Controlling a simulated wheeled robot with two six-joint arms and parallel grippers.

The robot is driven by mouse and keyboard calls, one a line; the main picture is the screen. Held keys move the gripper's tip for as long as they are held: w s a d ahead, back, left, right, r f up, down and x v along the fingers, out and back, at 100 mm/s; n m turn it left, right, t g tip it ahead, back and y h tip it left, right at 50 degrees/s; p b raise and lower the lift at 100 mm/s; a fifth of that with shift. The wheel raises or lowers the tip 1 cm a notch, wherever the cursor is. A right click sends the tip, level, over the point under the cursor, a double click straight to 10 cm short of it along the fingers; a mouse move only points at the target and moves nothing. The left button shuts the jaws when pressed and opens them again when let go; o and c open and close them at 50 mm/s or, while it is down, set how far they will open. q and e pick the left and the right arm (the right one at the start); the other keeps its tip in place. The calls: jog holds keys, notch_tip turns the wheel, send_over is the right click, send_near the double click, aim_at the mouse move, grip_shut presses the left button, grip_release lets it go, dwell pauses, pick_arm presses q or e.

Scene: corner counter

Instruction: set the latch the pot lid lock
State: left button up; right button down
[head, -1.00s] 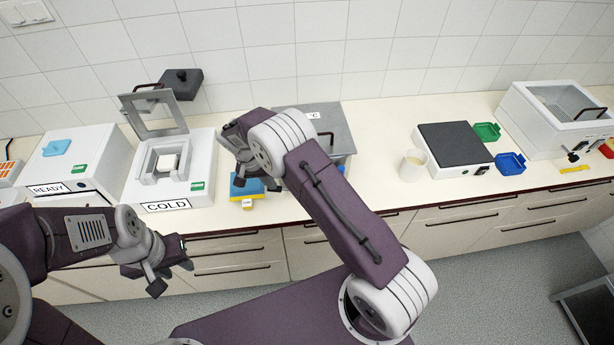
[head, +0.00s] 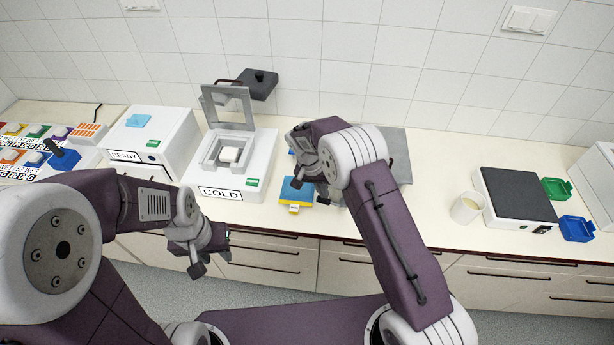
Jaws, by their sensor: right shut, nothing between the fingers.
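I cannot make out a pot lid lock for certain. A dark square lid-like piece with a black knob (head: 258,84) is at the wall, behind the white unit labelled COLD (head: 257,170). That unit's grey framed cover (head: 229,106) stands raised, and a white block (head: 229,155) sits in its well. A grey metal surface (head: 397,150) is partly hidden behind my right arm. My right gripper (head: 306,166) is shut and empty, over the counter just right of the COLD unit. My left gripper (head: 212,262) looks open and empty, in front of the counter, below its top.
A blue and yellow pad (head: 297,190) lies near the counter's front edge by my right gripper. The READY unit (head: 150,140) and colored blocks (head: 35,145) are at left. A cup (head: 467,207), black-topped unit (head: 515,195), green tray (head: 556,188) and blue tray (head: 577,228) are at right.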

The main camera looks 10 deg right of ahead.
pick_arm(q)
jog(key=s+f+b, duration=0.1)
jog(key=f+b, duration=0.1)
jog(key=b, duration=0.1)
jog(key=shift+s+d, duration=0.1)
jog(key=shift+s, duration=0.05)
pick_arm(e)
jog(key=a+r, duration=0.7)
jog(key=r, duration=0.1)
